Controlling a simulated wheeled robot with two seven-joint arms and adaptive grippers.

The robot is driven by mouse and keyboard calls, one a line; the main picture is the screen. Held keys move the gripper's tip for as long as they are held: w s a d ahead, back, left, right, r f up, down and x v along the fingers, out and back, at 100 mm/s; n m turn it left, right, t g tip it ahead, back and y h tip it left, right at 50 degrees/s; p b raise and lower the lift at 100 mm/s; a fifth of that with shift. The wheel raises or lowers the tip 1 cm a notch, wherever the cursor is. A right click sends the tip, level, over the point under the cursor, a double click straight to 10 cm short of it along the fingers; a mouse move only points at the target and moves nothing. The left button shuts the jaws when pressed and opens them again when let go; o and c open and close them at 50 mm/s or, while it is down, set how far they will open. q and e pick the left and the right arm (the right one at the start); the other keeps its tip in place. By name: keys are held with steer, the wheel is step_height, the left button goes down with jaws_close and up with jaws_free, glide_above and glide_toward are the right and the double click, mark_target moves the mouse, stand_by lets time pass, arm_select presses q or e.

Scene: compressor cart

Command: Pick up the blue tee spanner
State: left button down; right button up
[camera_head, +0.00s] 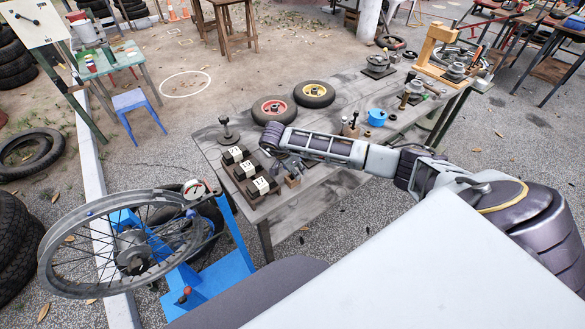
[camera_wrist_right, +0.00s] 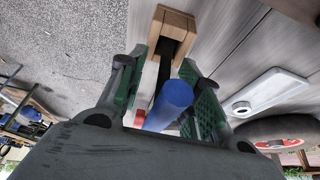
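The blue tee spanner shows in the right wrist view as a thick blue handle (camera_wrist_right: 170,104) with a dark shaft running to a small wooden block (camera_wrist_right: 174,30). My right gripper (camera_wrist_right: 164,78) has its two green-padded fingers on either side of the spanner. They look spread, with a gap at the left finger; contact at the right finger is unclear. In the head view my right gripper (camera_head: 288,166) is low over the grey table, at the wooden block (camera_head: 293,181). The spanner is not clear there, hidden by the hand. My left gripper is not in view.
Dark blocks with white cards (camera_head: 246,170) stand left of the gripper on the table (camera_head: 210,141). Two small wheels, red-hubbed (camera_head: 273,108) and yellow-hubbed (camera_head: 314,92), lie behind. A blue pot (camera_head: 377,117) stands to the right. A large spoked wheel (camera_head: 130,250) is at front left.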

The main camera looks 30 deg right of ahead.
stand_by(0.3)
jaws_close()
steer(key=shift+r, duration=0.15)
stand_by(0.3)
steer(key=shift+r+b, duration=0.6)
steer(key=shift+r, duration=4.3)
